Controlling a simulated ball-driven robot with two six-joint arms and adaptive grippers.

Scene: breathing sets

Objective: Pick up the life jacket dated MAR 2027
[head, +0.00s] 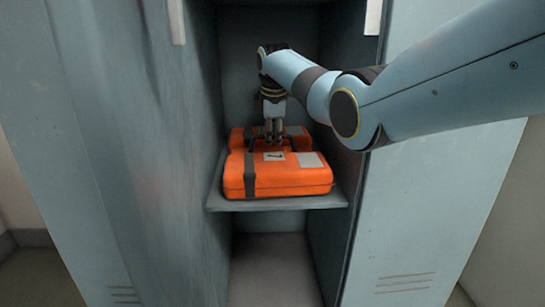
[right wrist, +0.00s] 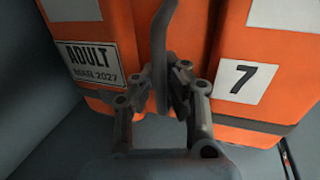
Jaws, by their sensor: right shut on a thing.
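An orange life jacket (head: 290,181) lies on the locker shelf in the head view, with two padded halves side by side and a grey strap across both. Its front half bears a white "7" label and a pale patch. In the right wrist view the life jacket (right wrist: 190,40) shows the "7" on one half and a label reading ADULT, MAR 2027 on the other, the month slightly blurred. My right gripper (head: 273,138) reaches down between the halves, shut on the jacket's grey middle strap; its fingers (right wrist: 165,108) show close up. My left gripper is out of view.
The shelf (head: 278,204) is narrow, with locker walls close on both sides. Open space lies below it. A locker door (head: 130,150) stands to the left and a blue-grey panel (head: 430,220) to the right.

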